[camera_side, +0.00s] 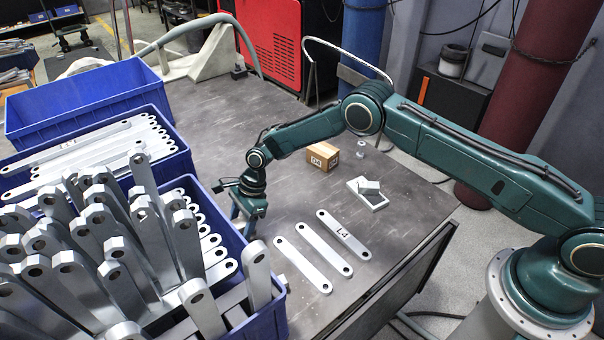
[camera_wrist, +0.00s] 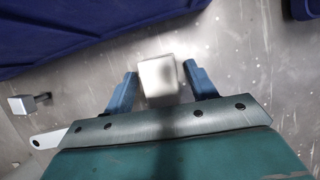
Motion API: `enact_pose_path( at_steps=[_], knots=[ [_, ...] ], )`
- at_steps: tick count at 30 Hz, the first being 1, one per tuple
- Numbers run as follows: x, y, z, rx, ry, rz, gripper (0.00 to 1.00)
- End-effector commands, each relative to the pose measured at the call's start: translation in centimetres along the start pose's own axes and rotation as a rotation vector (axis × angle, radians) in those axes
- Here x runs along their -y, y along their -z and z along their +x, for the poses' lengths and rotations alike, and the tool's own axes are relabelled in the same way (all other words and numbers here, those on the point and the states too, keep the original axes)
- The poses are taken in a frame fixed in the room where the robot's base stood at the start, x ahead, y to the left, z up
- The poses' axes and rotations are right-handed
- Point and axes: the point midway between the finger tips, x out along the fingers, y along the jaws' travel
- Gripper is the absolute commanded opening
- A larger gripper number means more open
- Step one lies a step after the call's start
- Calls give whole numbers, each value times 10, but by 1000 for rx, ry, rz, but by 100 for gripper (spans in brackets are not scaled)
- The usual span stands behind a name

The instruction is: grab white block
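A white block (camera_wrist: 158,80) lies on the grey metal table in the wrist view, between the two blue fingers of my gripper (camera_wrist: 160,72). The fingers are apart, with a narrow gap on either side of the block. Its lower part in the picture reaches toward the gripper's palm plate. In the side view my gripper (camera_side: 246,222) points down, low by the table beside the blue bin. I cannot make out the block there; the gripper and bin edge seem to hide it.
A blue bin (camera_side: 277,318) full of galvanized brackets stands close left of my gripper. Loose flat brackets (camera_side: 303,265) lie to its right. A cardboard box (camera_side: 320,157) and a pale tray-like piece (camera_side: 377,203) stand farther off. In the wrist view, a small metal piece (camera_wrist: 28,103) lies left.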

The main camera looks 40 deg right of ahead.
Motion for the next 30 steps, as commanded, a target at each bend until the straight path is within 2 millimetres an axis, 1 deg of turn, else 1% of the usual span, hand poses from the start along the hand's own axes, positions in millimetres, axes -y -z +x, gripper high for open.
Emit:
enact_pose_path(
  at_steps=[1, 3, 6, 14, 20, 25, 30],
  knots=[
    [0, 0, 0, 0, 0, 0, 46],
    [0, 0, 0, 0, 0, 0, 32],
    [0, 0, 0, 0, 0, 0, 15],
    [0, 0, -1, 0, 0, 0, 14],
    [0, -3, -6, 1, 1, -1, 14],
    [1, -8, -20, 2, 2, -1, 14],
    [1, -18, -43, 1, 2, -2, 14]
  ],
)
